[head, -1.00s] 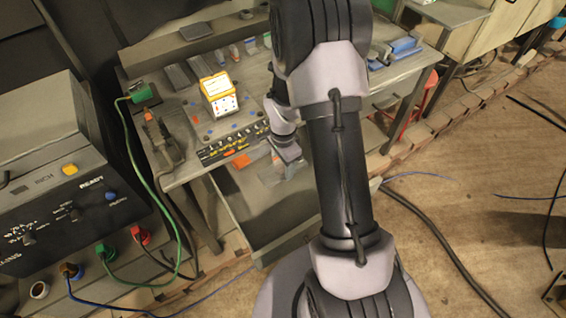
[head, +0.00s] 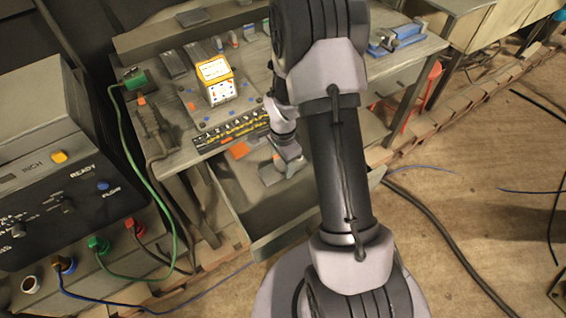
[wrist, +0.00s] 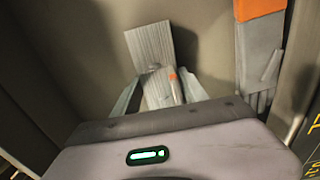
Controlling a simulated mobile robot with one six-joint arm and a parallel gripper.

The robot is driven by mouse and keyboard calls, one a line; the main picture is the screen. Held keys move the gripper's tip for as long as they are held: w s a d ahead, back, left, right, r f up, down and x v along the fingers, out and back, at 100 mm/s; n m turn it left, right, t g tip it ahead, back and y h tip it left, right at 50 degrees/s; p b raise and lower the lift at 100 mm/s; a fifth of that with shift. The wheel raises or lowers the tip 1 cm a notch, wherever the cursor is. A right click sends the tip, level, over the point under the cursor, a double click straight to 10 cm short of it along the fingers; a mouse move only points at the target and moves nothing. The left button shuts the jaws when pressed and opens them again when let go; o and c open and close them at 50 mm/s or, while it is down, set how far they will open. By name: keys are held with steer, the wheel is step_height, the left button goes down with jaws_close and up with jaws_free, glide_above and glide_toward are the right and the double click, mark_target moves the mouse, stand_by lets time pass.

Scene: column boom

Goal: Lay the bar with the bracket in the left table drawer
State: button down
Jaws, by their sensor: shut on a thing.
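The table drawer (head: 285,238) is pulled out below the table top, and its plain inside shows in the wrist view (wrist: 70,60). My gripper (head: 283,166) is inside or just over the drawer opening. In the wrist view my gripper (wrist: 161,92) is shut on a grey piece, which I take for the bar with the bracket (wrist: 149,47). Its ridged flat end points away from my gripper, and a small orange mark shows near the fingers. I cannot tell whether it touches the drawer floor. My arm hides the drawer's right part in the head view.
An orange and grey object (wrist: 259,45) lies at the right in the wrist view. A yellow-and-white box (head: 218,82) stands on the table top (head: 185,150). A control cabinet (head: 60,160) with cables is at left. Open floor (head: 440,230) lies at right.

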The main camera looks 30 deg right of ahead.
steer(key=c, duration=0.5)
jaws_free()
